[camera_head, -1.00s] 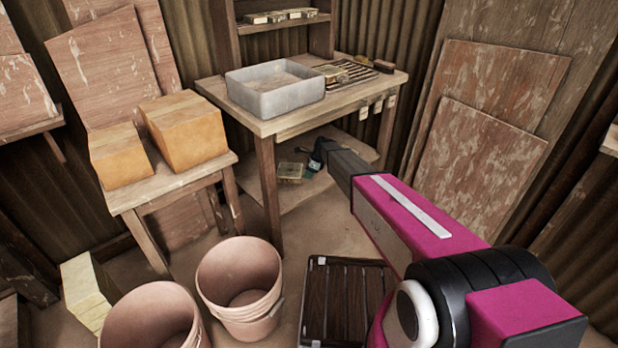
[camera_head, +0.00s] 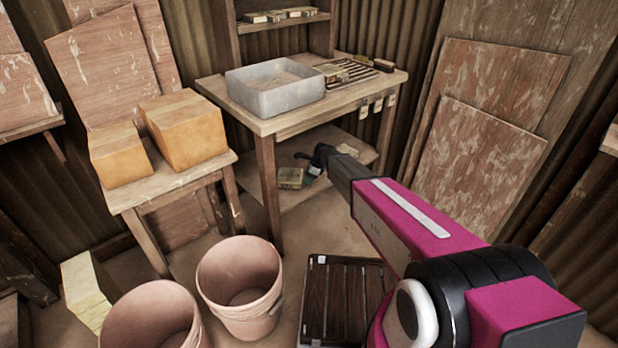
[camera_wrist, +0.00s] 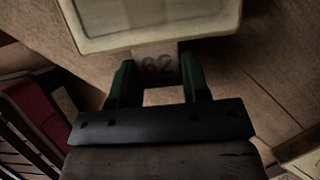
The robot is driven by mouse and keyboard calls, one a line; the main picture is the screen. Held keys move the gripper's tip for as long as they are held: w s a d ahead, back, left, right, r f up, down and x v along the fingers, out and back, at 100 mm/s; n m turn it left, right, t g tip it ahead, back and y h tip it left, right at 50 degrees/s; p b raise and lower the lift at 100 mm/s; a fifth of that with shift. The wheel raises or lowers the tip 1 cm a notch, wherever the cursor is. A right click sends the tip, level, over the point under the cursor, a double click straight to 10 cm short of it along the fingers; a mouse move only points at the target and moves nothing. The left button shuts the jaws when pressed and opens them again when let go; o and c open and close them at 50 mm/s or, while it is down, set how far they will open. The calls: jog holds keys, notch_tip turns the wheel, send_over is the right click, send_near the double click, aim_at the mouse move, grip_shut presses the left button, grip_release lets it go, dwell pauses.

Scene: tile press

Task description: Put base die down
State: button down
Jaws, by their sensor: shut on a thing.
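The base die (camera_head: 290,178) is a small pale, rimmed block at the lower shelf of the workbench in the head view. In the wrist view the base die (camera_wrist: 160,25) fills the top, with a tab marked 62 toward me. My gripper (camera_head: 313,170) reaches in under the bench top from the right. In the wrist view my gripper (camera_wrist: 160,72) has its green fingers either side of the tab, shut on it. Whether the die touches the shelf (camera_head: 335,147) or hangs just above it, I cannot tell.
The workbench (camera_head: 290,122) above carries a grey tray (camera_head: 290,102) and tools. Two pinkish buckets, one of them here (camera_head: 235,320), and a dark slatted crate (camera_head: 340,325) stand on the floor in front. A stool (camera_head: 130,196) with clay blocks is at left.

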jog(key=c, duration=0.6)
grip_release()
jog(key=shift+r, duration=0.15)
jog(key=shift+r, duration=0.3)
jog(key=v, duration=1.1)
jog(key=s+d+r+n+h, duration=0.1)
jog(key=s+d+r+n, duration=0.2)
jog(key=s, duration=0.9)
jog(key=s+d+r+n+h, duration=0.2)
jog(key=s+d+r+n, duration=0.2)
jog(key=s+d+n, duration=0.5)
jog(key=s+d+r+n+h, duration=0.1)
jog(key=s+d+r+n, duration=0.2)
jog(key=s+d, duration=1)
jog(key=s+n, duration=0.3)
jog(key=shift+r+h, duration=0.3)
jog(key=shift+r, duration=0.05)
jog(key=shift+d, duration=0.1)
